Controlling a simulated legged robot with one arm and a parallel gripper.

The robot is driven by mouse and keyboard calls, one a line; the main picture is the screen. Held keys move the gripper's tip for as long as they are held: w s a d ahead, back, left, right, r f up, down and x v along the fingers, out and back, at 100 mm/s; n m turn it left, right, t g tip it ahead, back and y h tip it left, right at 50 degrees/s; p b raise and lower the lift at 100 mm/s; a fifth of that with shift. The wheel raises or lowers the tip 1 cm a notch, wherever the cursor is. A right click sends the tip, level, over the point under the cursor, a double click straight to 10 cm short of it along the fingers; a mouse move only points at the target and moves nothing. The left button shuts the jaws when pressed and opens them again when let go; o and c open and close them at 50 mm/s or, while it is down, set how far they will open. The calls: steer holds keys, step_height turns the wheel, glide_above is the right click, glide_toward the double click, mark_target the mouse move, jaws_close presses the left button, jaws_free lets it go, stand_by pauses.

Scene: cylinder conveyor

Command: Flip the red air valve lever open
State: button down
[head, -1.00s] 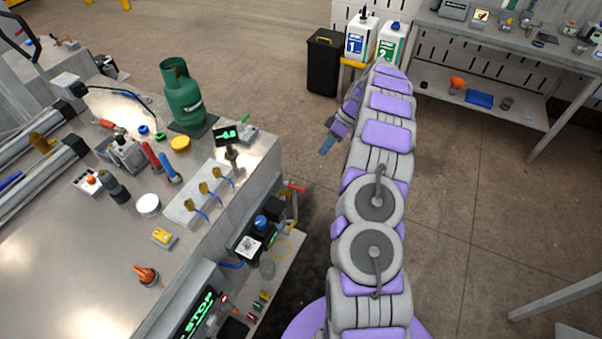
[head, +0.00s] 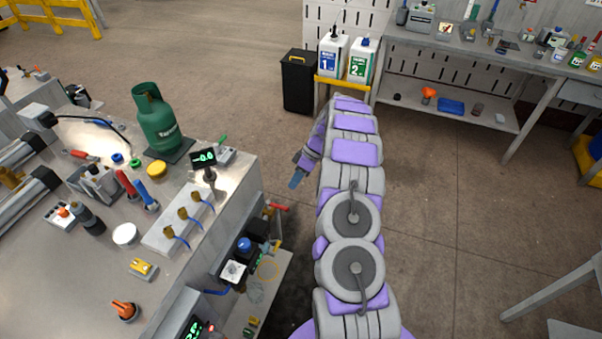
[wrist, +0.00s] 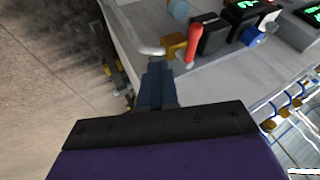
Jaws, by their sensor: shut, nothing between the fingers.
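The red air valve lever (head: 278,206) sticks out from the right side of the metal workbench in the head view. In the wrist view the red lever (wrist: 194,40) stands just right of and beyond my fingertips, above a small metal fitting. My gripper (head: 295,181) is shut and empty, with its blue fingers pointing down and left, close to the lever. In the wrist view my gripper (wrist: 155,66) appears apart from the lever, with the bench surface behind it. I cannot tell the exact depth gap.
A black valve block (wrist: 213,37) sits right of the lever. A pale rounded metal piece (wrist: 152,51) lies just beyond my fingertips. A green gas cylinder (head: 160,125) stands on the bench (head: 75,265). Open floor (head: 450,210) lies to the right of my arm.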

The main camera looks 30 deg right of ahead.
steer(key=shift+s+a+f+b, duration=0.25)
steer(key=shift+s+a+f, duration=0.2)
steer(key=shift+a, duration=0.3)
steer(key=shift+s+a+f+b, duration=0.25)
steer(key=shift+a+f, duration=0.25)
steer(key=shift+a, duration=0.3)
steer(key=shift+s+a+f+b, duration=0.2)
steer(key=shift+s+a+f, duration=0.3)
steer(key=shift+a, duration=0.25)
steer(key=shift+w, duration=0.1)
